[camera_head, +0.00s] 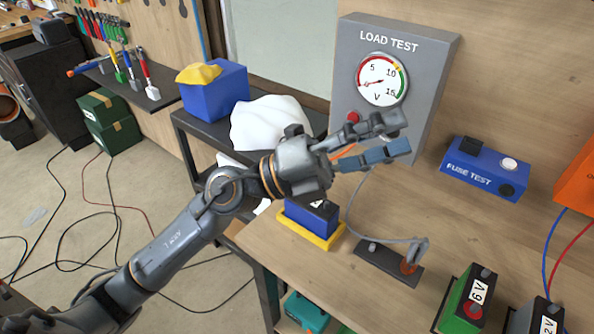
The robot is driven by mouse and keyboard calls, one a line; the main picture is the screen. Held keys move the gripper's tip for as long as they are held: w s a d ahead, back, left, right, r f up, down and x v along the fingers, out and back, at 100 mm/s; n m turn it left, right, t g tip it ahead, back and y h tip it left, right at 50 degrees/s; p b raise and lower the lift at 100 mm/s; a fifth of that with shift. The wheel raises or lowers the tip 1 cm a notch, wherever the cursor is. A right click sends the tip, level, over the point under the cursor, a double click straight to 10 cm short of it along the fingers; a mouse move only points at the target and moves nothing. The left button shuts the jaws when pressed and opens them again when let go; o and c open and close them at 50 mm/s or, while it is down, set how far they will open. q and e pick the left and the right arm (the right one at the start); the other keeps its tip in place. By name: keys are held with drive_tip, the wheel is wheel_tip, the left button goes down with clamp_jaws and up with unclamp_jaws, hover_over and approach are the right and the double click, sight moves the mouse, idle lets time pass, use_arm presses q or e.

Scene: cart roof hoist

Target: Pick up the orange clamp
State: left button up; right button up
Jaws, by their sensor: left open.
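My left gripper (402,137) is open and reaches in from the left, with its two fingers pointing right in front of the grey load test box (440,70). Nothing shows held between the fingers. A small orange piece (408,267) shows on the black plate (375,262) on the bench, below the gripper and apart from it, partly under a grey part with a grey cable. Another thin orange bit (345,151) shows right behind the gripper, mostly hidden by it. I cannot tell which of these is the orange clamp. My right gripper is not in view.
A blue-topped battery in a yellow tray (327,243) sits left of the black plate. A green 6V battery (464,300), another battery (540,318) and a blue fuse test box (485,170) stand to the right. The bench between them is clear.

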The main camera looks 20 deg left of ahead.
use_arm(q)
wheel_tip(320, 180, down, 10)
drive_tip(key=w+a+m+g+y, duration=0.15)
drive_tip(key=m+g+y, duration=0.25)
drive_tip(key=m+y, duration=0.4)
drive_tip(key=w+a+f+n+t+y, duration=0.1)
drive_tip(key=w+a+n+y, duration=0.1)
drive_tip(key=w+a+y, duration=0.35)
drive_tip(key=w+a+f+n+t+y, duration=0.1)
drive_tip(key=w+a+n+t+y, duration=0.1)
drive_tip(key=a+y, duration=0.65)
drive_tip(key=w+f+h+p, duration=0.1)
drive_tip(key=f, duration=0.1)
drive_tip(key=w+a+f+p, duration=0.1)
drive_tip(key=w+f, duration=0.1)
drive_tip(key=f, duration=0.1)
drive_tip(key=w+f+h+p, duration=0.1)
drive_tip(key=f, duration=0.2)
drive_tip(key=shift+w+a+h, duration=0.2)
drive_tip(key=shift+w+h, duration=0.1)
drive_tip(key=shift+w, duration=0.1)
drive_tip(key=p+x, duration=0.2)
drive_tip(key=x, duration=0.1)
drive_tip(key=shift+f, duration=0.35)
drive_tip(key=shift+w+f, duration=0.2)
drive_tip(key=shift+f, duration=0.05)
clamp_jaws()
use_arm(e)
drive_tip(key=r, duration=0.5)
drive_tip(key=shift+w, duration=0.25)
